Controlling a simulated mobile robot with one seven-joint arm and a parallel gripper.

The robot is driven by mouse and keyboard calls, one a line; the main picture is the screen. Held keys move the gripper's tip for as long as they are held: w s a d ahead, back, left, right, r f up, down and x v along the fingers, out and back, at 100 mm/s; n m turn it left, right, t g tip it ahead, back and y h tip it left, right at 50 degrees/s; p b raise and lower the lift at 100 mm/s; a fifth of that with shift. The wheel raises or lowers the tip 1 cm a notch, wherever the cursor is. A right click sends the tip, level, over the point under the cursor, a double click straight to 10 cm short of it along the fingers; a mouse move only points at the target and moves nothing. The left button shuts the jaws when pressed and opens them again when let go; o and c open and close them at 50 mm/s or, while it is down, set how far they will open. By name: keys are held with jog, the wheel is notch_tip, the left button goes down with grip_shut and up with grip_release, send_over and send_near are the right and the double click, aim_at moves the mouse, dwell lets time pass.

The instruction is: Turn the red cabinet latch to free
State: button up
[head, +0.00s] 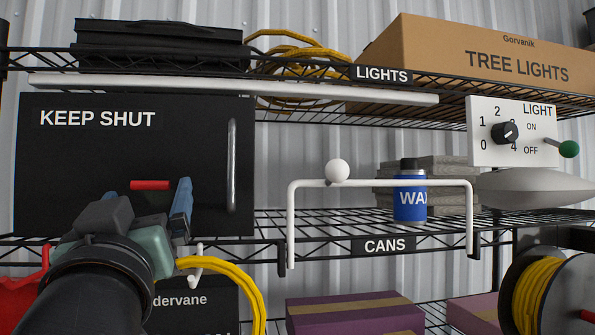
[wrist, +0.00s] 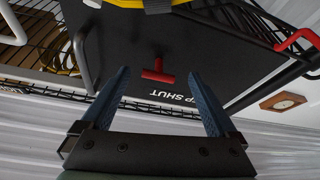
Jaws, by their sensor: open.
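The black cabinet (head: 75,180) marked KEEP SHUT is at the left of the head view. Its red latch (head: 150,185) is a short bar lying level on the door front. In the wrist view, where the lettering is upside down, the red latch (wrist: 157,75) shows as a bar with a short stem. My gripper (head: 157,197) is in front of the door, just below the latch in the head view. Its blue fingers are spread and empty. In the wrist view the latch appears between the fingertips, apart from both. The remaining gap in depth is hard to tell.
A grey vertical handle (head: 232,165) is at the door's right side. A yellow hose (head: 235,280) hangs below.

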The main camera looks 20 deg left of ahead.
jog(key=shift+x, duration=0.8)
jog(key=c, duration=1.3)
